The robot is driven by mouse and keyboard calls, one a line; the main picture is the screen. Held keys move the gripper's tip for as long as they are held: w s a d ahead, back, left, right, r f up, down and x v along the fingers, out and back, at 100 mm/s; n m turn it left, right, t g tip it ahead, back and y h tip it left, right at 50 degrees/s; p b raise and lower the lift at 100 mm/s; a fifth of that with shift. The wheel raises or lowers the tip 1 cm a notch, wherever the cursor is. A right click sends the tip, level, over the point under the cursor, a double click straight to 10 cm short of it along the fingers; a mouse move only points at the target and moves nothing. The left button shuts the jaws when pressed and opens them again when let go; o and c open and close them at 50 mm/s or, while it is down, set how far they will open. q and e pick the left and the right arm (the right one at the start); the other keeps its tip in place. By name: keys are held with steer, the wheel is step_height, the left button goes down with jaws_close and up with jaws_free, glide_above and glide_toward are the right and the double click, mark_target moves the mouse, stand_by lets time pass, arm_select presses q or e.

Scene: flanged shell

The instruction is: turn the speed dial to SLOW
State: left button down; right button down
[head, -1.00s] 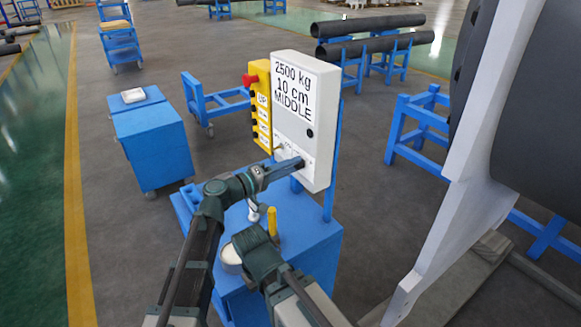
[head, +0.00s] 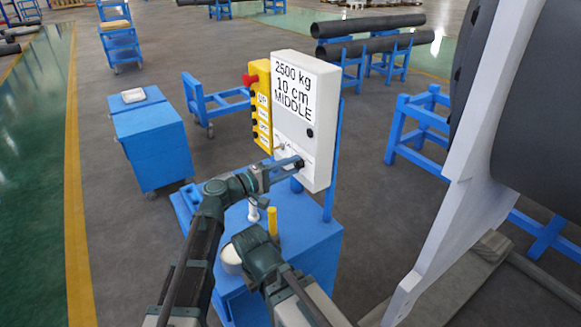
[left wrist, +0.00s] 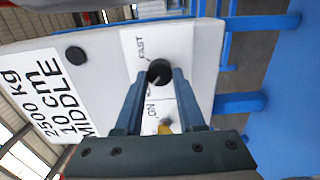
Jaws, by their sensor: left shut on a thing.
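The speed dial is a small black knob (left wrist: 160,72) low on the front of the light grey control box (head: 322,145). In the left wrist view the word FAST stands beside it; I cannot read SLOW, and the dial's exact setting is unclear. My left gripper (head: 297,163) has its two blue fingers (left wrist: 160,85) on either side of the dial, shut on it. My right gripper (head: 262,248) is low in front of the box, and its fingers cannot be made out.
A yellow pendant (head: 259,105) with a red button hangs at the box's left side. A blue cabinet (head: 305,235) stands below, with a yellow upright peg (head: 272,221) on it. A large white flange (head: 470,150) rises at the right. A blue cart (head: 152,140) stands left.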

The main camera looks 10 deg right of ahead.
arm_select(q)
steer(key=c, duration=0.5)
jaws_free()
steer(key=shift+a, duration=0.1)
steer(key=v, duration=1.3)
steer(key=shift+a, duration=0.35)
steer(key=shift+s, duration=0.1)
